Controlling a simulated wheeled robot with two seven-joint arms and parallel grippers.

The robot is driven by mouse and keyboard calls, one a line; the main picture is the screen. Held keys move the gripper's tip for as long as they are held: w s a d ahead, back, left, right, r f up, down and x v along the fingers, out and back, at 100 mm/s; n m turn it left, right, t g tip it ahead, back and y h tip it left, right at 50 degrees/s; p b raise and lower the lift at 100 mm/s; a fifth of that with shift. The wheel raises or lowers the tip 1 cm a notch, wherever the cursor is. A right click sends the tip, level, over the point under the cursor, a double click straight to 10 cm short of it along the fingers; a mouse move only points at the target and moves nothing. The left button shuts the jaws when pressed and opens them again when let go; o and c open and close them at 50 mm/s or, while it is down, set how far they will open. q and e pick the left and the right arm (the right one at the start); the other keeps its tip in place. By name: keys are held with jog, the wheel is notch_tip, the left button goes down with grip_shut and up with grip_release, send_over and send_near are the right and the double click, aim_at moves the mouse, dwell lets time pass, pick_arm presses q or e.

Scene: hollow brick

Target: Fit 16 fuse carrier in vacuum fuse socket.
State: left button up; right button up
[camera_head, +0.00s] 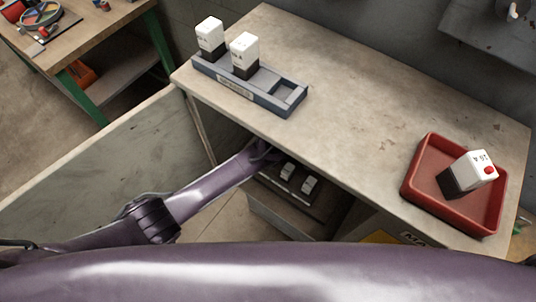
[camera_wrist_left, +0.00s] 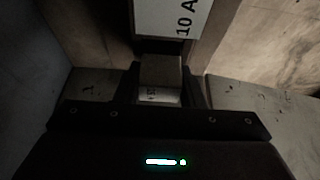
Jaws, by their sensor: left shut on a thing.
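The fuse carrier marked 16 A (camera_head: 470,172), white with a dark base and a red spot, lies tilted in a red tray (camera_head: 416,193) at the right of the bench top. My left arm reaches under the bench top's front edge, where its gripper is hidden in the head view. A dark fuse panel there (camera_head: 287,190) bears white pieces; I cannot read its socket labels. In the left wrist view, my left gripper (camera_wrist_left: 160,76) is shut on a small block (camera_wrist_left: 160,71) with a white, marked part; its marking is unclear. My right gripper is out of view.
A pale panel (camera_head: 100,150) stands left of the opening. A white "10 A" piece (camera_wrist_left: 172,20) is just beyond the left gripper. The bench's middle is clear.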

pick_arm(q)
jog(key=shift+f, duration=0.2)
jog(key=o, duration=1.2)
jog(key=v, duration=0.7)
jog(key=shift+s+d+r+b, duration=0.15)
jog(key=shift+r+b, duration=0.15)
jog(key=shift+r, duration=0.05)
